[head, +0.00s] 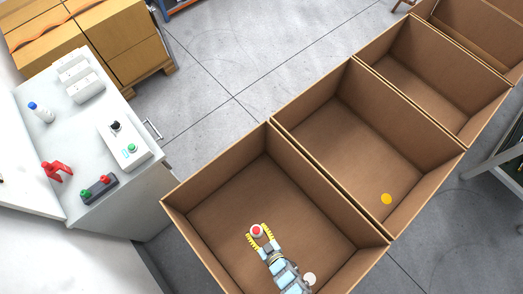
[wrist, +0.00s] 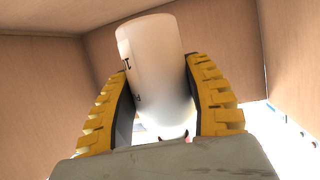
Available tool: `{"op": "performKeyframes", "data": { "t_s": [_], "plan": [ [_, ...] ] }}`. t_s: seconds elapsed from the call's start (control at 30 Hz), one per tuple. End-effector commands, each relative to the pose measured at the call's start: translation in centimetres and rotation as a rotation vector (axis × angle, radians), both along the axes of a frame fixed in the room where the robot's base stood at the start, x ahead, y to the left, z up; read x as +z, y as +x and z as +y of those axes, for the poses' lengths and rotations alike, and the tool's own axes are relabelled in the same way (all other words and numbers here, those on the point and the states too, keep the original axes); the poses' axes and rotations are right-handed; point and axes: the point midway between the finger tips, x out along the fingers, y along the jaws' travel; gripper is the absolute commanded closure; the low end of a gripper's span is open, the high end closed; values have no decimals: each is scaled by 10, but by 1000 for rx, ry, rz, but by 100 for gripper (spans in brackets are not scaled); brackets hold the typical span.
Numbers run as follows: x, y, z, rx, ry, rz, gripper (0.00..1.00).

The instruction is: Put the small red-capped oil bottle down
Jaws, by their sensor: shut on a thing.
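The small red-capped oil bottle (head: 257,231) is in my gripper (head: 258,234), inside the nearest cardboard box (head: 215,190). In the head view its red cap faces up toward the camera. In the wrist view the pale white bottle body (wrist: 152,60) stands between the two yellow-ridged fingers of my gripper (wrist: 163,100), which are shut on it. Box walls surround it in that view. I cannot tell whether the bottle's base touches the box floor.
A white round thing (head: 309,279) is beside my arm in the same box. A yellow disc (head: 386,199) lies in the second box (head: 345,140). More open boxes continue to the upper right. A white bench (head: 60,130) with a blue-capped bottle (head: 41,112) stands left.

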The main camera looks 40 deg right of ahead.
Motion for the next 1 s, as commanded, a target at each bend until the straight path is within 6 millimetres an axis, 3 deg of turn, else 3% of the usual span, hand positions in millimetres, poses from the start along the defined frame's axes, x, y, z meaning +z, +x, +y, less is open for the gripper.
{"op": "performKeyframes", "data": {
  "t_s": [0.73,1.0],
  "plan": [
    [-54,1,-1,-2,0,1,89],
    [-61,-1,0,0,0,3,89]
  ]
}}
